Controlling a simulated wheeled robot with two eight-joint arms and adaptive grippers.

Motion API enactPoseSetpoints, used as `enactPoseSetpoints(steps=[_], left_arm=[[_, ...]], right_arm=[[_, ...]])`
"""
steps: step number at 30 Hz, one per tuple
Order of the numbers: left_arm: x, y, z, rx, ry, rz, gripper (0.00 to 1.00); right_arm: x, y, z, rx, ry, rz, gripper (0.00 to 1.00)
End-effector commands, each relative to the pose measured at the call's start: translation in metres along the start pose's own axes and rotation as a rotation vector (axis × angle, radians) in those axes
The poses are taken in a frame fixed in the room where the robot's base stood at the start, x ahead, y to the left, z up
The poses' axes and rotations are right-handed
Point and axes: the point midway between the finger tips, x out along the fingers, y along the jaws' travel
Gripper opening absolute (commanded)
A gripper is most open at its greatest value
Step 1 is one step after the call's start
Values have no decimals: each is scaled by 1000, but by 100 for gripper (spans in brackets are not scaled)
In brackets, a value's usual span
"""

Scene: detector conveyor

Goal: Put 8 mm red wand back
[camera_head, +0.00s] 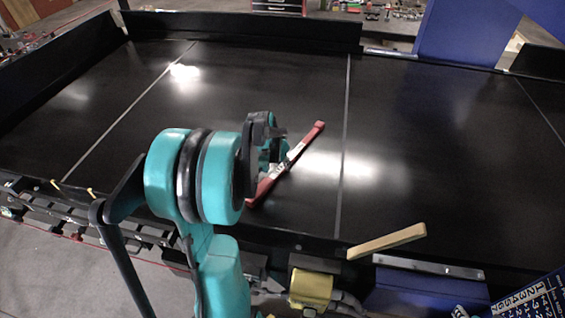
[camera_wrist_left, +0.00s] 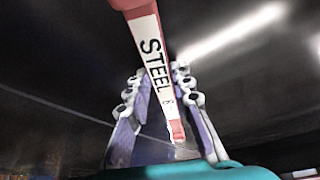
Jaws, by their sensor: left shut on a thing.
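The red wand (camera_head: 301,147) has a white label and is held at a slant above the black conveyor belt. In the left wrist view, the wand (camera_wrist_left: 152,55) runs between the fingers, and its label reads STEEL; the small size mark is too blurred to read surely. My left gripper (camera_head: 277,157) is shut on the wand around its middle, and both ends stick out. Its fingers (camera_wrist_left: 160,95) show on both sides of the wand in the wrist view. The wand's lower end is partly hidden behind my left wrist in the head view. My right gripper is not in view.
The black conveyor belt (camera_head: 240,95) is clear, with raised dark walls (camera_head: 250,30) at the back and left. A tan stick (camera_head: 388,240) rests at the front edge. A yellow box (camera_head: 311,287) sits below the edge, and a blue number panel (camera_head: 530,303) stands at lower right.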

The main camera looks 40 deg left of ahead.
Motion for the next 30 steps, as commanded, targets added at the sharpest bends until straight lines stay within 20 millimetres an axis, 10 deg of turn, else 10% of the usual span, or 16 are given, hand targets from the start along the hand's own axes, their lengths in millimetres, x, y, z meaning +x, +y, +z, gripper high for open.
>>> enactPoseSetpoints(steps=[1, 2, 4, 17, 30], left_arm=[[3, 0, 1, 0, 0, 0, 0], [2, 0, 1, 0, 0, 0, 27], [2, 0, 1, 0, 0, 0, 42], [-8, 0, -1, -1, 0, 0, 42], [-99, 0, 0, -1, -1, 0, 42]], right_arm=[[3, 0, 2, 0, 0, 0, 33], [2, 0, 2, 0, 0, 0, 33], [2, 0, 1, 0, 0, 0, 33], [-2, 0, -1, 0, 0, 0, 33], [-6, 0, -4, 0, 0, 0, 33]])
